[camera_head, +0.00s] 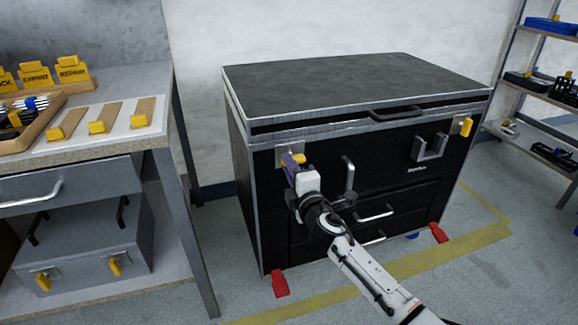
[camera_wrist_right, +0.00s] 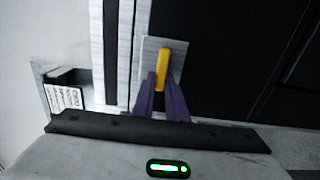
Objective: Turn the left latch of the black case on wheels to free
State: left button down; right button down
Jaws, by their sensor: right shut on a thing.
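The black case on wheels (camera_head: 360,80) stands against the wall in the head view, with a grey lid and metal edges. Its left latch has a yellow lever on a metal plate; the lever (camera_wrist_right: 163,66) shows upright in the right wrist view. My right gripper (camera_head: 292,162) is at the left latch, its purple fingers (camera_wrist_right: 163,92) shut on the lever's lower part. In the head view the gripper hides most of this latch. The right latch (camera_head: 466,126) has a yellow lever at the front's right end. My left gripper is not in view.
A workbench (camera_head: 90,150) with yellow-handled items and a wooden tray stands at left, a grey case (camera_head: 85,250) on its lower shelf. A shelf rack (camera_head: 545,90) stands at right. Red wheel pedals (camera_head: 280,284) stick out at the case's base. Handles project from its front.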

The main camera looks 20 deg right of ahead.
jog(key=c, duration=1.8)
grip_release()
jog(key=shift+o, duration=0.2)
